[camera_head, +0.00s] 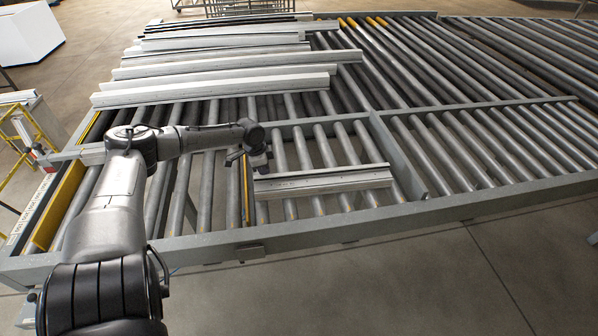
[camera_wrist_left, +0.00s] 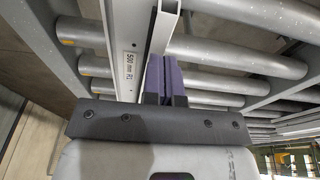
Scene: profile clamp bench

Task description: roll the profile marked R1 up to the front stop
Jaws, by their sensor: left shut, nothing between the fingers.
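A short silver profile (camera_head: 325,181) lies across the rollers of the small front bay. My left gripper (camera_head: 259,163) is low at the profile's left end. Its purple fingers (camera_wrist_left: 165,78) are shut with nothing between them, close beside the profile; I cannot tell if they touch it. A yellow strip (camera_head: 247,195) stands left of the profile and a longer yellow bar (camera_head: 62,208) is at the far left; I cannot tell which part is the front stop. My right gripper is out of view.
Several long profiles (camera_head: 215,85) lie across the rollers at the back left. A grey divider (camera_head: 397,150) bounds the bay on the right, and a front rail (camera_head: 330,226) runs along the near edge. Rollers (camera_head: 490,150) to the right are bare.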

